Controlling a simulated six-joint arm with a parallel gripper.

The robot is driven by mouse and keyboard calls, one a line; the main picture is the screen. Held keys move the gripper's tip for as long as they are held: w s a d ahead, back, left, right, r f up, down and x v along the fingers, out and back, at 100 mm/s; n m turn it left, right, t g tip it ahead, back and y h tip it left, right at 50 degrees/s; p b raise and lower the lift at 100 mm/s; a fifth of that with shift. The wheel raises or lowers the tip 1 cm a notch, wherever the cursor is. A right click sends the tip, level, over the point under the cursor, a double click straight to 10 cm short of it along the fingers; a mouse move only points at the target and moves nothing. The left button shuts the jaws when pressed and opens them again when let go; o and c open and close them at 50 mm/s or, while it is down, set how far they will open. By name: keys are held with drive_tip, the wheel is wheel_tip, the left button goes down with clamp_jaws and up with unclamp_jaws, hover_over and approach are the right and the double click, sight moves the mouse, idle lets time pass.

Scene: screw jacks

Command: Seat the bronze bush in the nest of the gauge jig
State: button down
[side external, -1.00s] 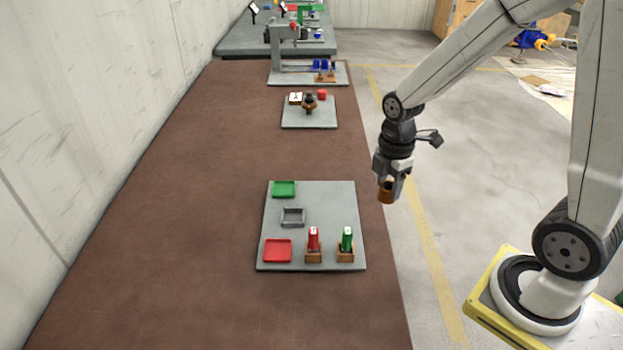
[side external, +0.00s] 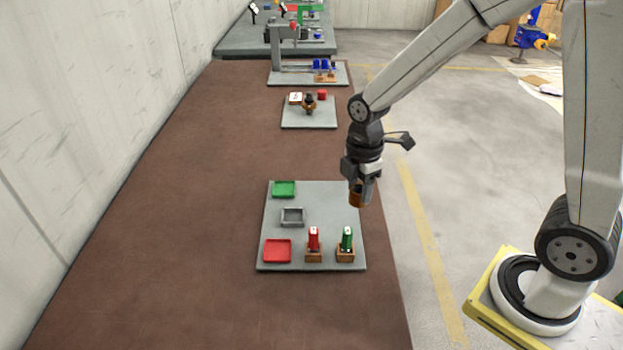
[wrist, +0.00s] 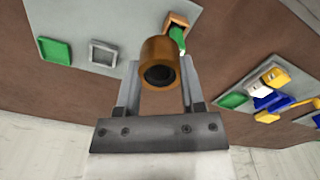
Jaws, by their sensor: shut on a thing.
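The bronze bush (side external: 356,196) is a short brown-orange cylinder held in my gripper (side external: 361,189), which is shut on it. In the wrist view the bush (wrist: 159,63) sits between the two fingers, with its dark round bore facing the camera. The bush is in the air by the right edge of the grey plate. On that plate a small grey square frame (side external: 292,217) with raised walls stands in the middle and looks empty. It also shows in the wrist view (wrist: 103,53). Which part is the gauge jig's nest, I cannot tell for sure.
The plate also bears a green tray (side external: 284,189), a red tray (side external: 277,251), and red (side external: 313,239) and green (side external: 347,240) upright pieces in wooden holders. A smaller plate (side external: 309,122) with small parts lies farther back. Brown bench is free left of the plates.

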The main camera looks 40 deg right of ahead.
drive_tip(key=shift+w+a, duration=0.8)
drive_tip(key=shift+a, duration=0.95)
approach(293, 219)
drive_tip(key=shift+s+d+f, duration=0.1)
drive_tip(key=shift+s+f, duration=0.45)
drive_tip(key=shift+s, duration=0.2)
drive_tip(key=shift+w+f, duration=0.5)
drive_tip(key=shift+f, duration=0.05)
drive_tip(key=shift+f, duration=0.1)
drive_tip(key=shift+w+f, duration=0.15)
drive_tip(key=shift+w, duration=0.05)
drive_tip(key=shift+f, duration=1.55)
drive_tip(key=shift+f, duration=0.15)
